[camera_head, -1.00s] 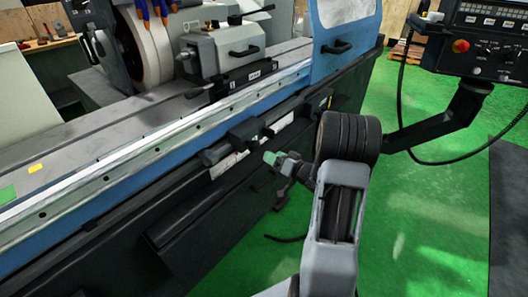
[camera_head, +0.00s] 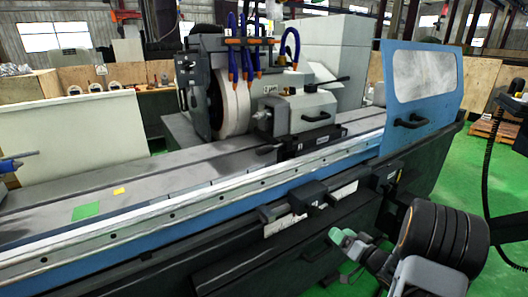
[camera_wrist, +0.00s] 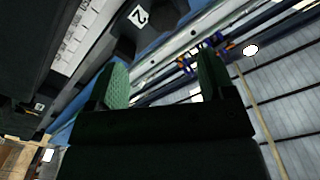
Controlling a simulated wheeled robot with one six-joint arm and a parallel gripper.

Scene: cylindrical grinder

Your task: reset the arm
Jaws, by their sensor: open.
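My gripper (camera_head: 345,242) shows in the head view at the lower right, in front of the machine's dark front side. Its green fingertip pads stand out, and my arm is folded behind it. In the wrist view my gripper (camera_wrist: 163,80) has its two green fingers wide apart with nothing between them. Past the fingers, the wrist view shows parts of the machine at a slant and a ribbed grey surface. How far my gripper is from the machine front cannot be told.
The cylindrical grinder (camera_head: 150,205) fills the middle, with its grinding wheel (camera_head: 232,105), workhead (camera_head: 300,108) and blue guard door (camera_head: 420,100). Green floor (camera_head: 508,195) is open at the right.

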